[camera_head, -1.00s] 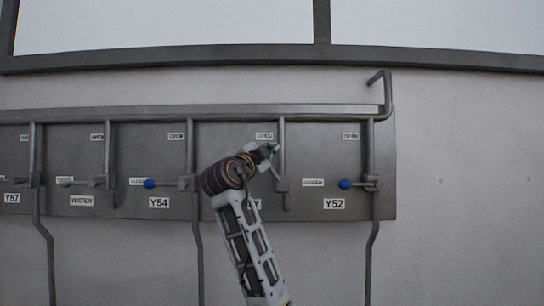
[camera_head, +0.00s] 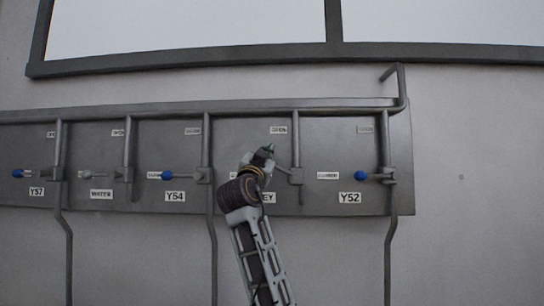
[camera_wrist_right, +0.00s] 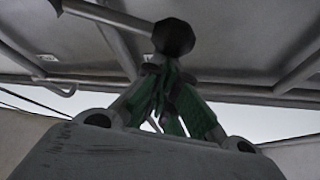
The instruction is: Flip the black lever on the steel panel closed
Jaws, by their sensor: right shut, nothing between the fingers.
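The steel panel (camera_head: 345,205) is fixed to the wall and carries a row of lever valves. The black lever shows in the right wrist view as a rod with a dark round knob (camera_wrist_right: 174,37). In the head view its rod (camera_head: 284,168) slants up and left from its valve on the pipe, and the knob end is hidden by my gripper. My right gripper (camera_head: 267,151) is shut and empty, its tips at the lever's free end. In the right wrist view the green-padded fingers sit just below the knob; I cannot tell if they touch. My left gripper is not in view.
Blue-knobbed levers stand level at Y52 (camera_head: 361,176), Y54 (camera_head: 167,175) and Y57 (camera_head: 18,173). A white-knobbed lever (camera_head: 84,174) is above the WATER label. Vertical pipes and a long top pipe (camera_head: 240,106) stand out from the panel. The wall right of the panel is bare.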

